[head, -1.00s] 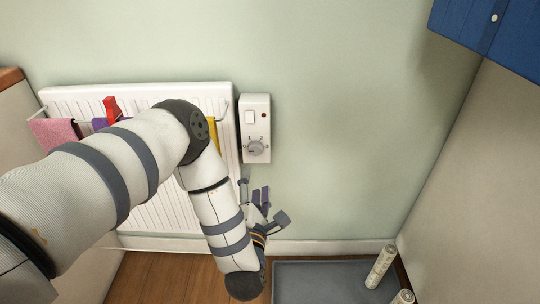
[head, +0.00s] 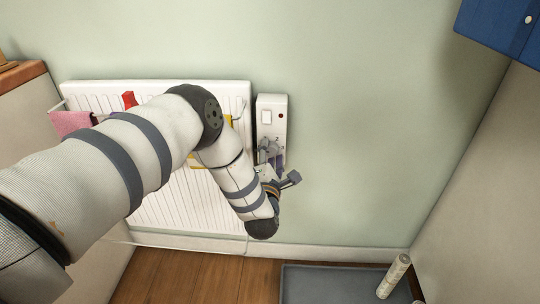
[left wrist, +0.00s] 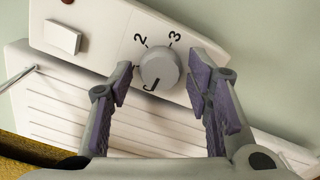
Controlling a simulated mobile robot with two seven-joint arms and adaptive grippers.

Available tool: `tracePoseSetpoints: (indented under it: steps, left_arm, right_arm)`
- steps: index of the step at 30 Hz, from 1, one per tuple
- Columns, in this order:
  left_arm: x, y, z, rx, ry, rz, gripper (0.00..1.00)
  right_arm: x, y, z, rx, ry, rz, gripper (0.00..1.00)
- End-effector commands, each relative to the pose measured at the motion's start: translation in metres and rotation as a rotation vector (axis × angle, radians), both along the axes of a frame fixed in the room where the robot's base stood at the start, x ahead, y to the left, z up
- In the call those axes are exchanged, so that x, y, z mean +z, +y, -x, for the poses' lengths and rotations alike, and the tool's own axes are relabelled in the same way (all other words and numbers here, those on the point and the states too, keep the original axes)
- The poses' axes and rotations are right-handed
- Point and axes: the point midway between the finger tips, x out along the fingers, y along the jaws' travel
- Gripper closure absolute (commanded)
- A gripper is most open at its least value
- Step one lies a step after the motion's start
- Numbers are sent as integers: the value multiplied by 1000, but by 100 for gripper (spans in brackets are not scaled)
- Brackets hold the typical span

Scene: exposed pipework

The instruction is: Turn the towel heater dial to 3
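The towel heater dial (left wrist: 159,67) is a round grey knob on a white control box (left wrist: 90,30). In the left wrist view the printed marks 2 and 3 show above it, and a dark mark shows at its lower edge. The box (head: 271,104) hangs on the wall in the head view, its dial mostly hidden by my gripper. My left gripper (left wrist: 165,88) is open, with one finger on each side of the dial. I cannot tell whether either finger touches it. My right gripper is not in view.
A white radiator (head: 165,210) with a pink cloth (head: 72,123) stands left of the box. A white switch (left wrist: 62,37) sits on the box. A grey tray (head: 330,285) lies on the floor. A blue cabinet (head: 500,28) hangs at upper right; the wall between is clear.

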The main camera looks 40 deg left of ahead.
Motion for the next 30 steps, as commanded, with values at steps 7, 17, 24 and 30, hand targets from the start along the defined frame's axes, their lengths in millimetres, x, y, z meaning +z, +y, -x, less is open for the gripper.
tracePoseSetpoints:
  steps: [7, 17, 24, 30]
  left_arm:
    - [0, 0, 0, 0, 0, 0, 96]
    - [1, 0, 0, 0, 38, -64, 96]
    - [1, 0, 0, -1, 135, -220, 96]
    - [2, -1, 0, -1, 233, -383, 96]
  right_arm:
    - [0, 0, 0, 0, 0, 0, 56]
    - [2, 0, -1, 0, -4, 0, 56]
    - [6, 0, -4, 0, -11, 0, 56]
    - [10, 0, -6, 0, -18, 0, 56]
